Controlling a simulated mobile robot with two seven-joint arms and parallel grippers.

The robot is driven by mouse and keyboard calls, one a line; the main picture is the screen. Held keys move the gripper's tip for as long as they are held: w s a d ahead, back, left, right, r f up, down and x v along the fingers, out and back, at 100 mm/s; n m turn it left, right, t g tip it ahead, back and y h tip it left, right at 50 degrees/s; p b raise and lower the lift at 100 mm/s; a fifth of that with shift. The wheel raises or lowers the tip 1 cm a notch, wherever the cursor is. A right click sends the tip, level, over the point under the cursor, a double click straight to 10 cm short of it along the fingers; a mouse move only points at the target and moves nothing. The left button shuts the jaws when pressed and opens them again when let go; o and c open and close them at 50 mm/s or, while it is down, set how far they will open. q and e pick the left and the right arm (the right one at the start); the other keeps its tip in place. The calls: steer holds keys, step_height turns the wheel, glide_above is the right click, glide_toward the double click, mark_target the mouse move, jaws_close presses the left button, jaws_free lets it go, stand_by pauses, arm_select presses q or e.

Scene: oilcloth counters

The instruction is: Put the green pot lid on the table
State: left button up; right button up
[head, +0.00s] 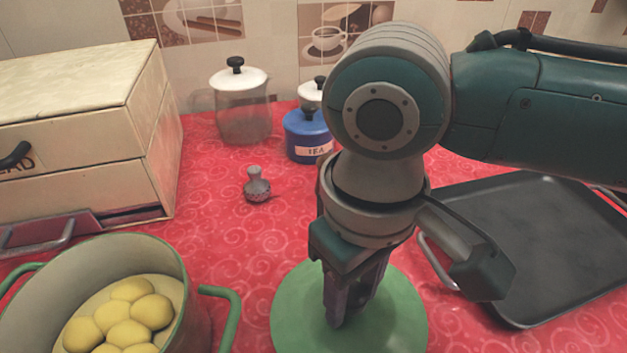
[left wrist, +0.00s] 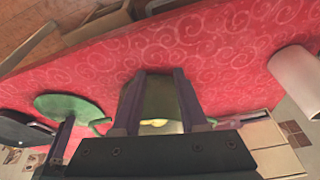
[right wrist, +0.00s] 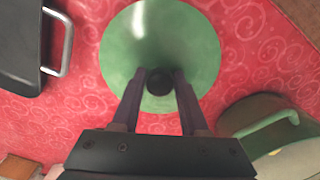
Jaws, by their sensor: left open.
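The green pot lid (head: 293,313) lies on the red table at the bottom middle of the head view, right of the pot. It also shows in the right wrist view (right wrist: 190,45), with a dark knob (right wrist: 158,82). My right gripper (head: 340,318) points down over the lid. In the right wrist view its fingers (right wrist: 159,75) stand open on either side of the knob. The green pot (head: 185,290), uncovered, holds several yellow round things. My left gripper (left wrist: 160,72) is open and empty, with the pot (left wrist: 158,100) showing beyond its fingers.
A dark tray with metal handles (head: 545,240) lies right of the lid. A bread box (head: 90,120) stands at the left. A glass jar (head: 242,115), a blue tea canister (head: 306,138) and a small shaker (head: 257,187) stand behind. Red cloth is clear between them.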

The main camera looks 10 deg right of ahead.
mark_target(353, 292)
steer(key=o, duration=0.3)
steer(key=shift+o, duration=0.2)
step_height(353, 292, up, 12)
steer(key=p, duration=0.4)
steer(key=s+a+f+t+y, duration=0.2)
steer(key=s+a+f+y, duration=0.1)
steer(key=s+a+y, duration=0.15)
arm_select(q)
step_height(353, 292, up, 4)
steer(key=shift+f, duration=0.15)
arm_select(e)
steer(key=s+d+f+m+h, duration=0.1)
steer(key=s+d+h, duration=0.1)
steer(key=s+d, duration=0.2)
steer(key=s+d+f+m+t+h, duration=0.1)
steer(key=s+d+m+h, duration=0.1)
steer(key=d, duration=0.8)
steer(key=shift+s+t, duration=0.3)
steer(key=shift+s, duration=0.55)
